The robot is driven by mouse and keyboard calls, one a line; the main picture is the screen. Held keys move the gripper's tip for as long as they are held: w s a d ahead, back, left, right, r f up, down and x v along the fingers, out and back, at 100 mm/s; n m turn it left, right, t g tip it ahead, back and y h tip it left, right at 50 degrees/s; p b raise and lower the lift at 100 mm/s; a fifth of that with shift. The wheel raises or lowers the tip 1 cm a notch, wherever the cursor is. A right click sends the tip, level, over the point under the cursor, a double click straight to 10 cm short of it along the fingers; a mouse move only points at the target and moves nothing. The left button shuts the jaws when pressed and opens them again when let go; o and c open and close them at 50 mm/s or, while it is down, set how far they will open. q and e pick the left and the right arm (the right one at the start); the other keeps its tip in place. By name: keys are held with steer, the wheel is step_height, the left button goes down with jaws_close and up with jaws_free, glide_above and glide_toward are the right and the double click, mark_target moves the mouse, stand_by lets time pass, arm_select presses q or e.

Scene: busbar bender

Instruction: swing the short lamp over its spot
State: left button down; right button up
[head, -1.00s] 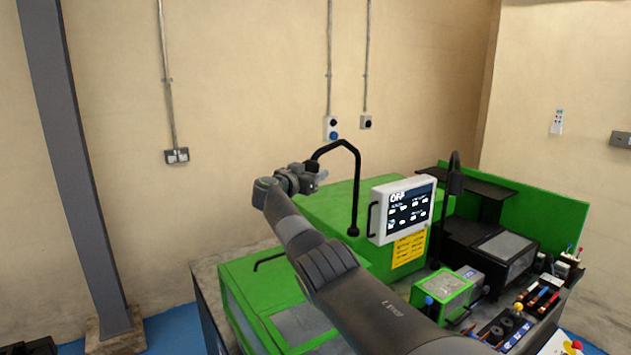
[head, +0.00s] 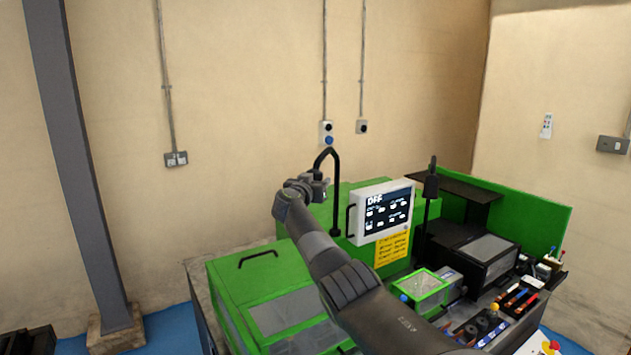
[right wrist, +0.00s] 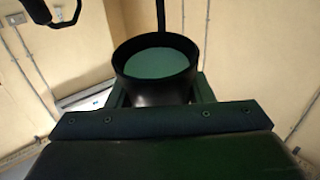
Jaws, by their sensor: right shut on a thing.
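My right gripper (head: 322,188) is at the end of my right arm, beside the free end of a black bent lamp arm (head: 337,192). This lamp stands on the green machine, left of the screen. In the right wrist view a round black lamp head (right wrist: 155,85) with a pale teal disc sits close in front of the gripper, which is shut on it. The fingertips are mostly hidden behind the lamp head and my own wrist. A second black lamp (head: 432,186) stands upright to the right of the screen. My left gripper is out of view.
The white-framed screen (head: 383,212) stands just right of the lamp post, above a yellow label (head: 392,247). The green cover (head: 235,268) with a black handle lies below my arm. Tools and a small green-framed box (head: 422,285) are at the right.

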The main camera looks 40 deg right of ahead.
steer(key=shift+d+r, duration=0.1)
steer(key=shift+r, duration=0.05)
steer(key=o, duration=1.3)
steer(key=shift+d, duration=0.1)
steer(key=shift+o, duration=0.2)
steer(key=shift+s+a, duration=0.2)
steer(key=shift+a, duration=0.3)
steer(key=shift+v, duration=1)
steer(key=b+v, duration=0.4)
steer(key=v, duration=1)
steer(key=shift+s+a+f+b, duration=0.15)
steer(key=shift+f+b, duration=0.05)
steer(key=shift+b, duration=0.2)
